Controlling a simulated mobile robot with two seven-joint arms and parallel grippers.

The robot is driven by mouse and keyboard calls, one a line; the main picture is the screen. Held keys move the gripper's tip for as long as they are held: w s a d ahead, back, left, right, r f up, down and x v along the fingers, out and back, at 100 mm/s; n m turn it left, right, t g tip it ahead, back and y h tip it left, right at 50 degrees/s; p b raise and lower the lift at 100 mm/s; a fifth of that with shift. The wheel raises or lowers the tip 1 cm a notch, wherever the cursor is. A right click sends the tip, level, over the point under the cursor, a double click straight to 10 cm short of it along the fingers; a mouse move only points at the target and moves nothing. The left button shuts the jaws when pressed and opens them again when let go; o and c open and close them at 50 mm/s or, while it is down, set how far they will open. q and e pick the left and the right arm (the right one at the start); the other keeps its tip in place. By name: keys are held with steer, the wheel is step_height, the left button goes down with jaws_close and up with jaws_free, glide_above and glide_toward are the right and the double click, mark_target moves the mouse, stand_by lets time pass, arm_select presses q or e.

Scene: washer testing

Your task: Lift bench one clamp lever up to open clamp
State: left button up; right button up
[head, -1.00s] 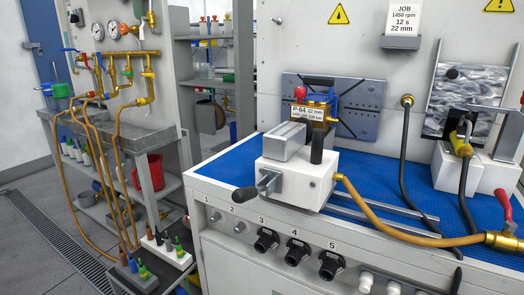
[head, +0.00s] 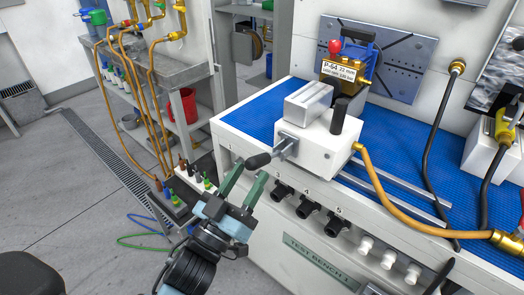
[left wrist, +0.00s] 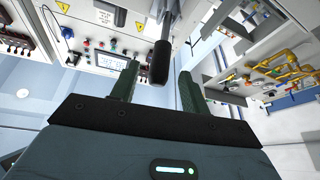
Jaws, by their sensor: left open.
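The clamp lever is a grey crank with a black grip (head: 258,160), sticking out from the front of the white clamp block (head: 304,146) on bench one. My left gripper (head: 249,168) is open, its two green fingers reaching up toward the grip. In the left wrist view the black grip (left wrist: 160,62) shows between the spread fingers of the left gripper (left wrist: 159,70), near their tips. I cannot tell whether a finger touches it. A second, upright black handle (head: 339,116) stands on the block. My right gripper is not in view.
A pump labelled P-64 (head: 343,70) stands behind the clamp. A yellow hose (head: 385,195) runs right from the block over the blue mat (head: 252,122). Black ports (head: 308,209) line the bench front. A grey rack with hoses (head: 178,82) stands left; the floor between is partly free.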

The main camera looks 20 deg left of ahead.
mark_target(262, 154)
arm_select(q)
steer(key=shift+p+x, duration=0.45)
steer(key=shift+x, duration=2.7)
jaws_close()
